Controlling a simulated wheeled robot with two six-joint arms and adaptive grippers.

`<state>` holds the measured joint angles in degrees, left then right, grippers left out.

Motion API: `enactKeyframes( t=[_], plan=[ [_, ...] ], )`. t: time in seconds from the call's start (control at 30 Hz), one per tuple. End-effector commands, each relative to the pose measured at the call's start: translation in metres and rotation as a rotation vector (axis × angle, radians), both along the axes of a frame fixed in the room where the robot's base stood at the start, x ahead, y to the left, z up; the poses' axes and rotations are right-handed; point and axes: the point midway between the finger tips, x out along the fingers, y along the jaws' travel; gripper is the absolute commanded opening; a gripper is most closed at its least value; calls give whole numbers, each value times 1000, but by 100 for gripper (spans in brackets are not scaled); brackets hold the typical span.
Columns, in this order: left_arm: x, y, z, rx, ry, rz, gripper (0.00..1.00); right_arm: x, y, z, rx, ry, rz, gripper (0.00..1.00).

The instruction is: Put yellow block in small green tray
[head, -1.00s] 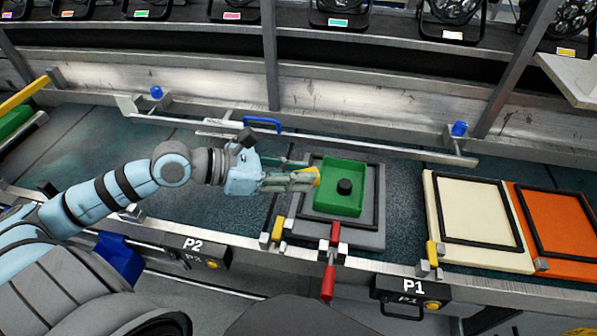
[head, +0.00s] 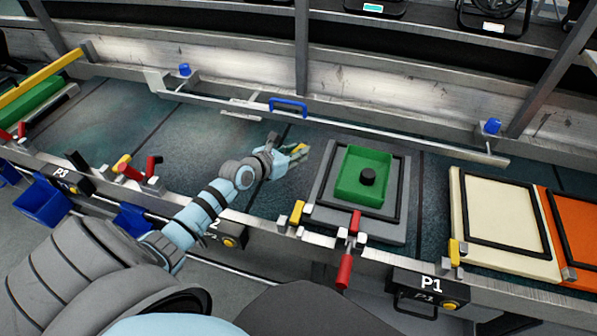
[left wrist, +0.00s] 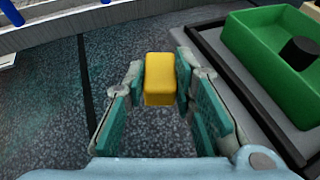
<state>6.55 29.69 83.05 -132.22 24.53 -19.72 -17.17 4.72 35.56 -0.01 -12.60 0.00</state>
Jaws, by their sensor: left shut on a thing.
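The small green tray (head: 350,191) sits on a grey plate inside a black frame, with a black round knob (head: 367,176) in it. My left gripper (head: 297,151) is left of the tray, apart from it, over the dark belt. It is shut on the yellow block (left wrist: 160,78), which sits between its fingertips in the left wrist view. In the head view only a little of the block shows. The green tray also shows at the right of the left wrist view (left wrist: 262,75). My right gripper is not in view.
A red-handled clamp (head: 346,262) stands in front of the tray's plate. A metal rail with a blue handle (head: 288,104) runs behind. Cream (head: 503,215) and orange (head: 577,225) panels lie to the right. The belt left of the gripper is clear.

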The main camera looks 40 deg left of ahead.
Motion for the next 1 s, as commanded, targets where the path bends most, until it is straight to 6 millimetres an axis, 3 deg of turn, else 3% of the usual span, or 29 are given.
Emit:
enactKeyframes(
  t=[0.27, 0.67, 0.7, 0.77, 0.8, 1.0],
  plan=[
    [0, 0, -50, 1, -1, 0, 1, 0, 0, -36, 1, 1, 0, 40],
    [0, 0, -53, 1, -3, -2, 1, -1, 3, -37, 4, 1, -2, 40],
    [0, 0, -52, 1, -3, -2, 31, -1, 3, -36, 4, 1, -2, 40],
    [0, 0, -51, 1, -3, -2, 40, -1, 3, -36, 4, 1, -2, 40],
    [0, 0, -51, 1, -3, -2, 44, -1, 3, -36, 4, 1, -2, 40],
    [0, 0, -51, 1, -2, -2, 44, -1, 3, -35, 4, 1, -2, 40]
  ],
)
